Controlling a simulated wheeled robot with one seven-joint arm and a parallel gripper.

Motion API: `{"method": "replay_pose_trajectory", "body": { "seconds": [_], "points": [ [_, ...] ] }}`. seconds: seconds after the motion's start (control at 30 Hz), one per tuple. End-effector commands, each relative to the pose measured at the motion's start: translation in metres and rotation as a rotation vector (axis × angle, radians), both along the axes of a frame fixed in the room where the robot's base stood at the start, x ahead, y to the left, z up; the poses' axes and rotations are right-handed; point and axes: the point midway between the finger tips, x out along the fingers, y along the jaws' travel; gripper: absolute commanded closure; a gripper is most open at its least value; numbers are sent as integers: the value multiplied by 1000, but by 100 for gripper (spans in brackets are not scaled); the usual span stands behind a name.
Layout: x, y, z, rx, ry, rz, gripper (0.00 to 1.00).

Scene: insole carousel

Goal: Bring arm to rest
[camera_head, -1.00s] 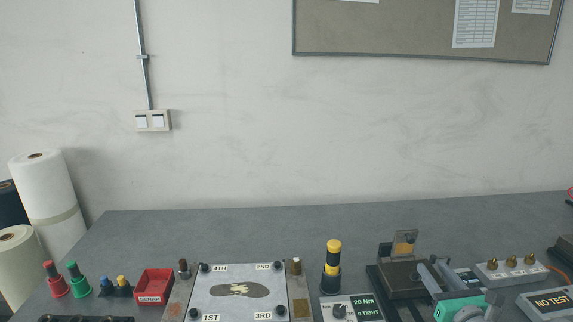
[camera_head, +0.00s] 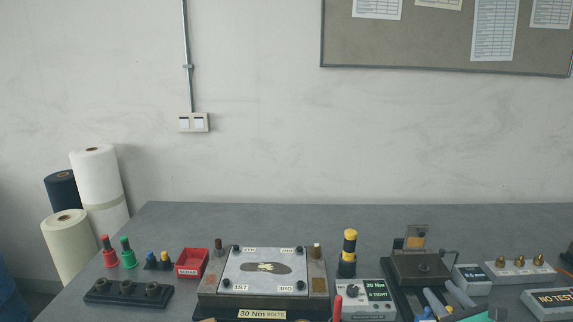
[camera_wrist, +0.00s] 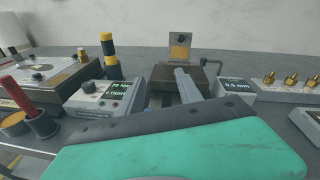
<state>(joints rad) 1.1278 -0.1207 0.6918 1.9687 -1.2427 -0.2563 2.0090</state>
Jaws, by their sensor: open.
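My gripper (camera_head: 438,289) is at the lower right of the head view, its grey fingers apart with nothing seen between them. It points at the dark block fixture (camera_head: 421,268) with the upright amber plate. I cannot tell whether it touches that fixture. In the wrist view the teal gripper body fills the bottom, and a grey finger reaches toward the same fixture (camera_wrist: 163,75). The rest of my arm is mostly out of the head view.
The torque box (camera_head: 364,296) and a yellow-black post (camera_head: 348,254) stand left of my gripper. A 0.5 mm box (camera_head: 472,280) and a brass-fitting block (camera_head: 520,271) stand right. The insole plate (camera_head: 235,281) and red scrap bin (camera_head: 192,263) lie farther left. The back strip of table is clear.

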Motion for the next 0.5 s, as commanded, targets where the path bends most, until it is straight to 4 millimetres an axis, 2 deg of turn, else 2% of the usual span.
{"method": "replay_pose_trajectory", "body": {
  "seconds": [0.17,0.3,0.4,0.5],
  "points": [
    [13,45,-10,-243,98,142,58],
    [18,96,-25,-557,196,339,58],
    [12,135,-36,-835,260,524,58],
    [-6,175,-45,-1178,306,771,58]
  ]
}}
